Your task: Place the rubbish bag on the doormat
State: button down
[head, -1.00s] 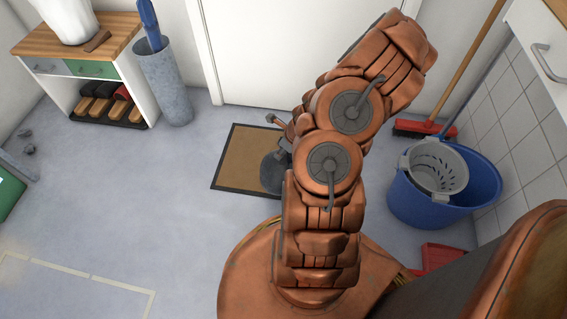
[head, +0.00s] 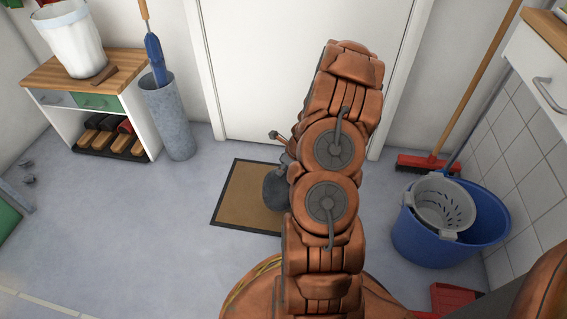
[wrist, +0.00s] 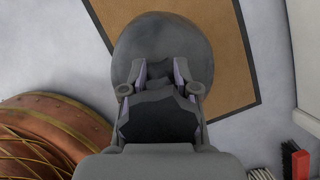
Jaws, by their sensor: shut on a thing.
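The rubbish bag is a dark grey, rounded bundle (head: 276,188), partly hidden behind my arm in the head view. It fills the top middle of the wrist view (wrist: 162,40). My gripper (wrist: 162,78) is shut on the bag's top. The doormat (head: 240,200) is tan with a black border and lies flat before the white door. The bag overlaps the mat's right part in the head view. In the wrist view the mat (wrist: 222,55) shows behind and right of the bag. I cannot tell whether the bag touches it.
A shoe cabinet (head: 125,72) with a white bin (head: 75,40) on top and a grey umbrella stand (head: 170,120) are on the left. A blue tub (head: 420,235) with a grey basket and a red broom (head: 428,163) are on the right. Floor left of the mat is clear.

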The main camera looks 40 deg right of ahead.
jog(key=shift+w+d+f+b, duration=0.15)
jog(key=shift+w+d+b, duration=0.15)
jog(key=shift+w+d, duration=0.85)
jog(key=shift+w+d+f+b, duration=0.1)
jog(key=shift+w+d+b, duration=0.2)
jog(key=shift+w+d, duration=0.75)
notch_tip(320, 180, down, 4)
jog(key=b, duration=0.2)
jog(key=shift+w+r+b, duration=0.1)
jog(key=shift+r+b, duration=0.15)
jog(key=shift+b, duration=0.05)
jog(key=c, duration=0.9)
grip_release()
jog(key=shift+o, duration=0.2)
